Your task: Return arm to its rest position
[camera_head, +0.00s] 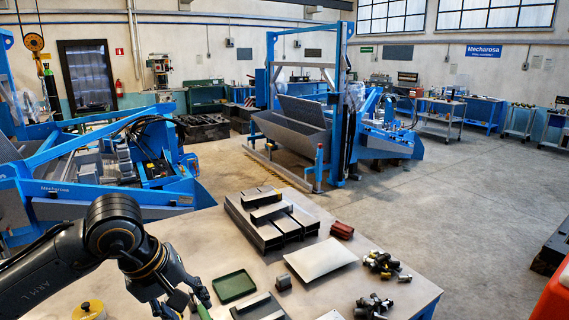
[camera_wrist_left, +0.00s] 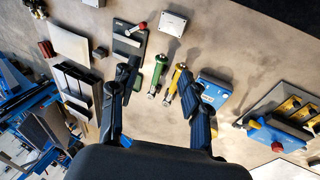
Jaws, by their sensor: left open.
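My left arm (camera_head: 115,235) reaches in from the lower left over the workbench (camera_head: 190,235). It ends in my left gripper (camera_head: 183,302) above the bench, left of a green tray (camera_head: 234,286). In the left wrist view my left gripper (camera_wrist_left: 160,70) is open, its two black fingers well apart. Nothing is held between them. A green-handled tool (camera_wrist_left: 159,72) and a yellow-handled tool (camera_wrist_left: 175,78) lie on the bench beyond the fingers, showing through the gap. My right gripper is not in view.
A blue box (camera_wrist_left: 213,92) lies beside the fingers. A yellow item (camera_head: 90,310) is near the arm. Blue machines (camera_head: 330,125) stand beyond.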

